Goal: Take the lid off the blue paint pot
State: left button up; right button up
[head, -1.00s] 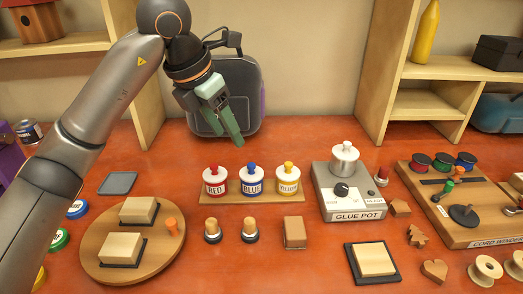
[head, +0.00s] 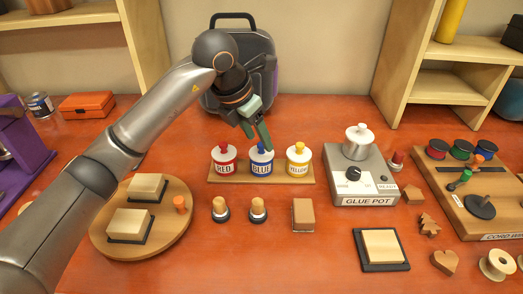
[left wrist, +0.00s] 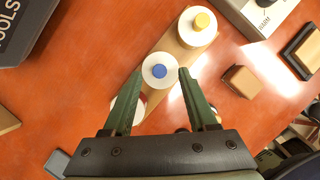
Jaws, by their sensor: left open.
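The blue paint pot (head: 261,166) stands in the middle of a row of three on a wooden board. Its white lid (head: 261,155) with a blue knob is on it. In the left wrist view the lid (left wrist: 159,71) lies just beyond my fingertips, between their lines. My left gripper (head: 257,142) is open and empty, tilted down just above the blue knob in the head view. I cannot tell whether it touches the knob. In the left wrist view the gripper (left wrist: 159,73) has its green fingers spread wide. My right gripper is not in view.
The red pot (head: 224,167) and yellow pot (head: 297,168) stand close on either side of the blue one. The glue pot station (head: 360,186) is to the right. A dark case (head: 238,60) stands behind.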

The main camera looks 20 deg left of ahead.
pick_arm(q)
jog(key=shift+x, duration=1.05)
grip_shut()
